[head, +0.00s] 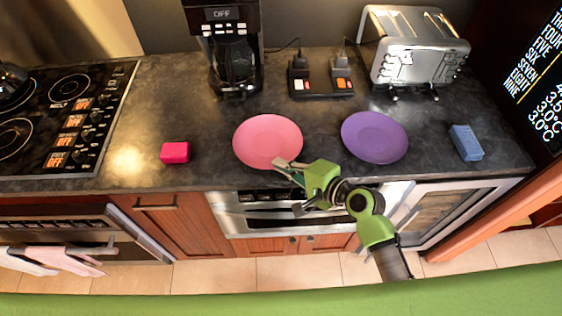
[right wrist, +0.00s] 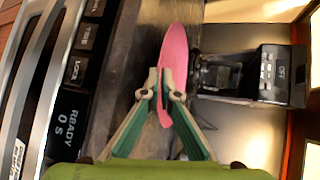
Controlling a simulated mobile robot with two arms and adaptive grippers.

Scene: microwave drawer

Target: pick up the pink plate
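The pink plate (head: 267,140) is on the dark countertop, left of the purple plate (head: 375,137). My right gripper (head: 283,166) is at the near, lower-right rim of the pink plate. In the right wrist view the pink plate (right wrist: 175,55) is seen almost edge-on, and the fingertips of the right gripper (right wrist: 162,90) are close together with its rim between them. The gripper looks shut on the rim; the exact contact is partly hidden by the fingertips. My left gripper is not in view.
A pink block (head: 175,152) lies to the left and a blue sponge-like block (head: 466,142) to the right. A coffee maker (head: 228,50), power strip (head: 320,84) and toaster (head: 413,50) stand behind.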

